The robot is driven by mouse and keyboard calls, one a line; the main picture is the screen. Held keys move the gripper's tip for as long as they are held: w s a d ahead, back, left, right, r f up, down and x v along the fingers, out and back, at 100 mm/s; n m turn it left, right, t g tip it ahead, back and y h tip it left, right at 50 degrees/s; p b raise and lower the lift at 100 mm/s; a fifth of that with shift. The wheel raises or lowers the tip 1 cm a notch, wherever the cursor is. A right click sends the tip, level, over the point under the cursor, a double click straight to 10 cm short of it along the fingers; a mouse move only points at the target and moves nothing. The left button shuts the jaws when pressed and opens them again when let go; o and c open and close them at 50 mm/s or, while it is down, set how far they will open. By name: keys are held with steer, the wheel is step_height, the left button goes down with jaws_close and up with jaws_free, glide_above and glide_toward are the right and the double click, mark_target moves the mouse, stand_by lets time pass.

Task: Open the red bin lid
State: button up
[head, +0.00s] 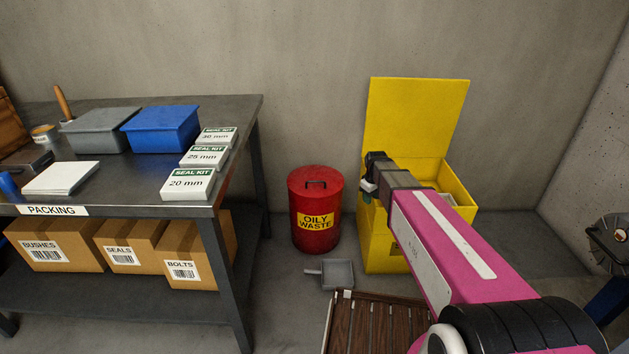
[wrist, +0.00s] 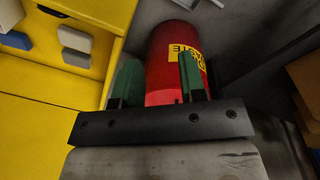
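The red bin (head: 316,218), labelled OILY WASTE, stands on the floor between the packing bench and the yellow bin. Its red lid (head: 312,182) lies flat and closed on top, with a dark loop handle (head: 316,184). My gripper (head: 369,188) is to the right of the red bin, in front of the yellow bin's opening. In the wrist view my gripper (wrist: 158,82) shows two green-padded fingers spread apart with nothing held. The red bin also shows beyond the fingers (wrist: 165,62). Its lid handle is not visible there.
The yellow bin (head: 383,240) stands close on the right with its lid (head: 415,118) raised. A grey dustpan (head: 337,273) lies on the floor before the red bin. A slatted wooden platform (head: 370,325) is in front. The packing bench (head: 238,205) is left.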

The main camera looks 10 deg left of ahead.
steer(key=w+a+r+n+t, duration=0.1)
steer(key=w+a+n, duration=0.55)
steer(key=a, duration=0.65)
steer(key=w+a+r+n, duration=0.2)
steer(key=w+a+n, duration=0.2)
steer(key=w+a, duration=0.75)
steer(key=f, duration=0.3)
steer(key=a+f, duration=0.1)
steer(key=f, duration=0.3)
steer(key=a+f, duration=0.1)
steer(key=f, duration=0.2)
steer(key=shift+w+a+f, duration=0.1)
steer(key=shift+w+f, duration=0.3)
jaws_close()
